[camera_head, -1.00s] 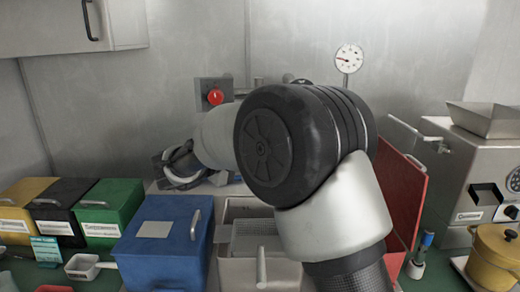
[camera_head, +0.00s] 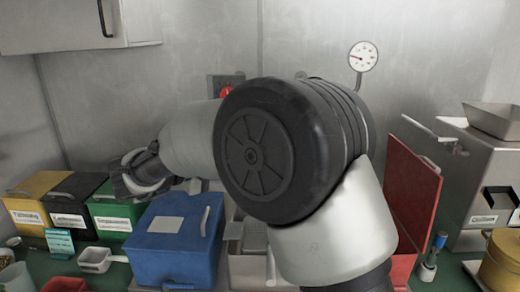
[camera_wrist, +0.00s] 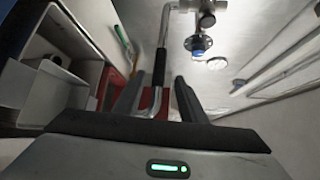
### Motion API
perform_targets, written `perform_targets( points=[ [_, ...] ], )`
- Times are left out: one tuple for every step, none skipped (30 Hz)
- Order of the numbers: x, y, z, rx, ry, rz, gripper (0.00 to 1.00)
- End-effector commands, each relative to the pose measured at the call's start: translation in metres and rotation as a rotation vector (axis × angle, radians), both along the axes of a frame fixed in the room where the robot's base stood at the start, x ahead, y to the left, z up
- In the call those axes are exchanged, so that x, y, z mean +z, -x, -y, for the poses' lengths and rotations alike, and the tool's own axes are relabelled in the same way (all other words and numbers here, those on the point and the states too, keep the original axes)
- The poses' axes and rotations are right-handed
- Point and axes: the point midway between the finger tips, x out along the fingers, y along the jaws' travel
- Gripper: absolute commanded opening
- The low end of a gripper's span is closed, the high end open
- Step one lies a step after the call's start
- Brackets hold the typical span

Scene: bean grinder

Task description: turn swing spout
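The swing spout (camera_wrist: 161,62) is a bent metal pipe with a black sleeve, seen in the wrist view. It runs down from a wall fitting at the top and lies between the two fingers of my gripper (camera_wrist: 159,82). The fingers stand apart, with visible gaps beside the pipe, and I see no clear contact. In the head view my gripper (camera_head: 140,172) is at the left, above the coloured boxes' back side. My own arm hides the spout there.
A blue-capped valve (camera_wrist: 198,45) sits beside the spout. A blue box (camera_head: 180,245), a green box (camera_head: 112,215) and a red panel (camera_head: 412,190) stand around the sink area. A grey machine (camera_head: 485,190) stands at the right.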

Motion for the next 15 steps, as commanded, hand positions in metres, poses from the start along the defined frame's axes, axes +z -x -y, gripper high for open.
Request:
perform_targets(
  points=[
    [0.002,0.009,-0.01,0.004,-0.001,0.0,0.38],
    [0.003,0.014,-0.015,0.004,-0.001,0.0,0.38],
    [0.004,0.02,-0.021,0.002,-0.001,0.0,0.38],
    [0.005,0.024,-0.025,0.003,0.0,-0.001,0.38],
    [0.005,0.028,-0.028,0.003,0.001,0.0,0.38],
    [0.006,0.033,-0.033,0.002,0.001,0.0,0.38],
    [0.007,0.036,-0.036,0.003,0.0,-0.001,0.38],
    [0.007,0.039,-0.039,0.002,0.0,0.0,0.38],
    [0.008,0.042,-0.042,0.001,-0.001,0.0,0.38],
    [0.008,0.044,-0.044,0.001,-0.001,0.0,0.38],
    [0.009,0.046,-0.046,0.001,0.0,-0.001,0.38],
    [0.009,0.048,-0.047,0.001,0.0,-0.001,0.38],
    [0.009,0.049,-0.048,0.0,0.001,-0.001,0.38],
    [0.01,0.05,-0.049,0.0,0.001,-0.001,0.38],
    [0.01,0.051,-0.049,0.0,0.001,-0.001,0.38]
  ],
)
